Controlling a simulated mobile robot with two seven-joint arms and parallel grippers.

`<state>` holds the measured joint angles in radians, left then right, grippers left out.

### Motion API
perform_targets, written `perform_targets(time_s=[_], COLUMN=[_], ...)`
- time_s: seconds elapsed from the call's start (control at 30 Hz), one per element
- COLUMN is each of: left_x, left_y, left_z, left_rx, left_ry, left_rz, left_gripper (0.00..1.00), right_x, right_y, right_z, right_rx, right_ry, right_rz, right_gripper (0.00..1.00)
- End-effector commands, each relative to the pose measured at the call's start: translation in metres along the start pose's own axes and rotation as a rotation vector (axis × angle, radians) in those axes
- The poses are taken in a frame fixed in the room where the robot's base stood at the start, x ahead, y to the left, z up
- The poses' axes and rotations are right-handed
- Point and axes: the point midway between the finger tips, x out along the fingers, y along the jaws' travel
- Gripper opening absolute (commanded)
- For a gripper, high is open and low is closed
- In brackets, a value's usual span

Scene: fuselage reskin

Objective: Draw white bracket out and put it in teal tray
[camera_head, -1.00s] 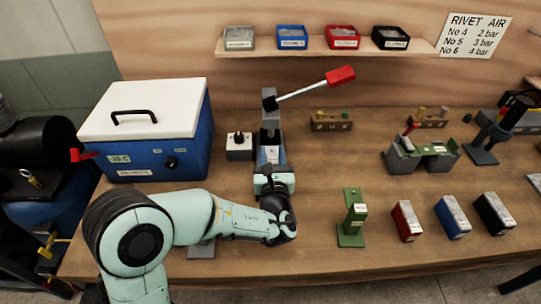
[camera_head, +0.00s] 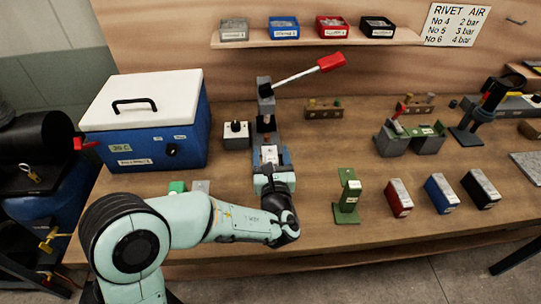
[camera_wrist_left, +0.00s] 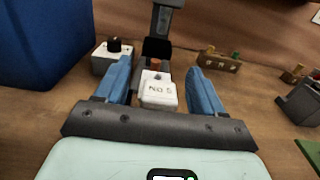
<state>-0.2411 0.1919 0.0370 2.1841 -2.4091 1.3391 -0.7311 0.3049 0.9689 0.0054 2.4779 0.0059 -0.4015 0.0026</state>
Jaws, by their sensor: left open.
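The white bracket (camera_wrist_left: 158,90), marked "No 5", sits at the foot of the lever press in the left wrist view. It also shows in the head view (camera_head: 270,154). My left gripper (camera_head: 271,157) is open, with its two blue fingers on either side of the bracket. In the left wrist view, gaps show between the bracket and both fingers (camera_wrist_left: 160,88). My right gripper is not in view.
The press (camera_head: 265,100) has a raised lever with a red handle (camera_head: 331,62). A blue cooler (camera_head: 150,130) stands left, with a small knob box (camera_head: 237,134) beside it. A green stand (camera_head: 347,198) and red, blue and black boxes are to the right.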

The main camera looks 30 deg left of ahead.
Motion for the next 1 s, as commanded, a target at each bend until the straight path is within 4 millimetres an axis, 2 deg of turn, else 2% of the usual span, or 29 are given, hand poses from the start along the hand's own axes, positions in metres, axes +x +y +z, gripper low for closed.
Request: perform_targets(time_s=[0.23, 0.37, 0.47, 0.8, 1.0], left_x=[-0.001, -0.01, -0.027, -0.102, -0.128], left_y=[0.0, -0.001, -0.001, -0.001, -0.001], left_z=[0.0, 0.0, 0.0, 0.0, -0.001], left_rx=[0.0, -0.001, -0.001, -0.001, 0.0], left_ry=[0.0, 0.001, 0.0, 0.0, 0.001], left_rz=[0.0, -0.002, -0.004, -0.006, -0.002], left_gripper=[0.68, 0.68, 0.68, 0.68, 0.68], right_x=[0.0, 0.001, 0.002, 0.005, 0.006], right_y=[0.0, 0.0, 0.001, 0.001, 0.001], right_z=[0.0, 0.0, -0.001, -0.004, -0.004], right_rx=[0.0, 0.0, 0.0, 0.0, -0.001], right_ry=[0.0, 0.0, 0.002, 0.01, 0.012], right_rz=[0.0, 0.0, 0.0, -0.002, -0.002], right_gripper=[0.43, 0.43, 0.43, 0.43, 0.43])
